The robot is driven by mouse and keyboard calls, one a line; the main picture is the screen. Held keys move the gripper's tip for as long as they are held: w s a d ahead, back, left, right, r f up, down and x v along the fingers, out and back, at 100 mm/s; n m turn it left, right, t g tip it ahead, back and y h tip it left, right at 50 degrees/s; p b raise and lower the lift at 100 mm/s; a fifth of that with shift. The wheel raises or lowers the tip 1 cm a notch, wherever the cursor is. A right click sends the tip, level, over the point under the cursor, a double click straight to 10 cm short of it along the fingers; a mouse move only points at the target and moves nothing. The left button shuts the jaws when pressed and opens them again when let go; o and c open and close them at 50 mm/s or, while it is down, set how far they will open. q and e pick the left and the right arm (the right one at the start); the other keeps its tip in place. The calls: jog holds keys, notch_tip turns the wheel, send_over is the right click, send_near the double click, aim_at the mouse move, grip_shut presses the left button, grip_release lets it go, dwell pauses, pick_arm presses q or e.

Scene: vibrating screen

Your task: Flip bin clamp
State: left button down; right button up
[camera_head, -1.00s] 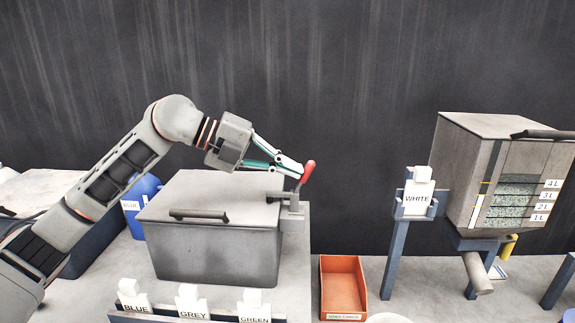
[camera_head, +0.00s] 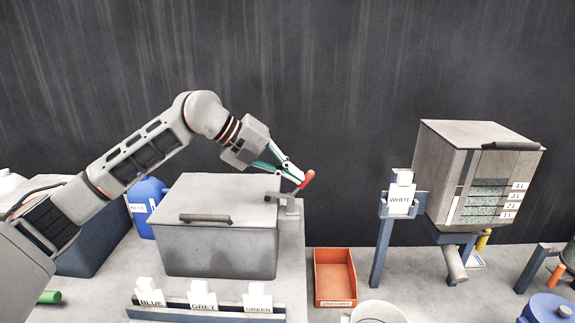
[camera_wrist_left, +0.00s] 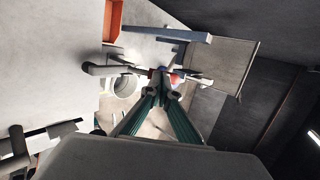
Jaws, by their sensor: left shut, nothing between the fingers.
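The grey bin (camera_head: 220,245) stands on the bench with its lid closed and a dark handle on the lid's near side. The clamp (camera_head: 284,205) is a grey metal piece at the bin's right edge. Its red-tipped lever (camera_head: 307,179) leans up and to the right. My left gripper (camera_head: 298,180) is shut with nothing between its fingers, and its tips are at the left side of the red lever. The left wrist view shows the gripper (camera_wrist_left: 168,80) with a bit of red (camera_wrist_left: 177,77) at its fingertips. My right gripper is not in view.
An orange tray (camera_head: 334,279) lies right of the bin. A grey hopper box (camera_head: 470,180) on a blue stand is further right, beside a WHITE label block (camera_head: 401,196). A rack with BLUE, GREY and GREEN labels (camera_head: 203,309) stands in front. A blue jug (camera_head: 147,205) is behind left.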

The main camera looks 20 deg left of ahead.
aim_at(307, 178)
pick_arm(q)
jog(key=d+p, duration=0.1)
jog(key=d+y+p, duration=0.1)
jog(key=p, duration=0.2)
jog(key=shift+w+d+f+g+y, duration=0.3)
jog(key=shift+w+d+f, duration=0.05)
jog(key=shift+d, duration=0.05)
jog(key=shift+w+d+f, duration=0.1)
jog(key=shift+d+f, duration=0.1)
jog(key=shift+w+d+f, duration=0.1)
jog(key=shift+d+f, duration=0.25)
jog(key=shift+d, duration=0.15)
jog(key=shift+x, duration=1.1)
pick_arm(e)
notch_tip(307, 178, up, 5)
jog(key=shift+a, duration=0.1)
pick_arm(q)
jog(key=shift+f, duration=0.15)
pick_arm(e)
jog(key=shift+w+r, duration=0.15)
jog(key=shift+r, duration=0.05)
